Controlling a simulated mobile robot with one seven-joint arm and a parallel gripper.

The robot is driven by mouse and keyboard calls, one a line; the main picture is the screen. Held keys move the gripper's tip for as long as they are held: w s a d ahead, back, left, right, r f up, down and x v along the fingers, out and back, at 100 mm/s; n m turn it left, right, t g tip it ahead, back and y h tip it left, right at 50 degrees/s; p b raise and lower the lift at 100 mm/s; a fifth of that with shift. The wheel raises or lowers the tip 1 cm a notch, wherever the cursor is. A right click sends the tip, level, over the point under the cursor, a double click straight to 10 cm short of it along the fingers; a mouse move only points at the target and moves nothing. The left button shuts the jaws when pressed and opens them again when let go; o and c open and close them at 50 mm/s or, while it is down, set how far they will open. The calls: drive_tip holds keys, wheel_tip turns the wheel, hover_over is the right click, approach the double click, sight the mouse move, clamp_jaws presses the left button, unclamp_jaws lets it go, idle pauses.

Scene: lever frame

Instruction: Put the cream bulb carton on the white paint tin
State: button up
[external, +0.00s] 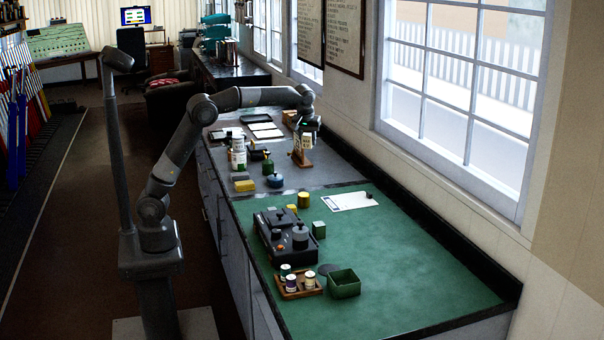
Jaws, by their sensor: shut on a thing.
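My gripper (305,131) is over the far grey part of the counter, near the window wall. It is shut on a small cream block, which looks like the cream bulb carton (307,142). The fingers partly hide the carton. A brown wooden piece (299,157) shows just below and beside it; I cannot tell if they touch. The white paint tin (238,154) stands upright near the counter's left edge, to the left of my gripper and apart from it.
A dark green and black item (267,166), a yellow block (245,186) and a blue round tin (275,181) sit near the paint tin. Flat trays (262,128) lie behind. A dark grey apparatus (280,236) stands on the green surface (400,262), whose right side is mostly clear.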

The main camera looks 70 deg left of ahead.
drive_tip(key=s+a+r+n, duration=0.15)
drive_tip(key=s+a, duration=0.25)
drive_tip(key=a, duration=0.5)
drive_tip(key=s+a+r+n, duration=0.1)
drive_tip(key=s+a+n, duration=0.15)
drive_tip(key=a, duration=0.65)
drive_tip(key=n+g, duration=0.2)
drive_tip(key=n, duration=0.1)
hover_over(238, 136)
drive_tip(key=shift+y, duration=0.3)
drive_tip(key=f, duration=0.4)
drive_tip(key=shift+d+f, duration=0.2)
drive_tip(key=shift+d, duration=0.05)
drive_tip(key=shift+s+a+f, duration=0.1)
drive_tip(key=shift+a+f, duration=0.1)
drive_tip(key=shift+f, duration=1.9)
drive_tip(key=shift+f, duration=0.1)
drive_tip(key=o, duration=1)
drive_tip(key=v, duration=1.2)
drive_tip(key=shift+d, duration=0.1)
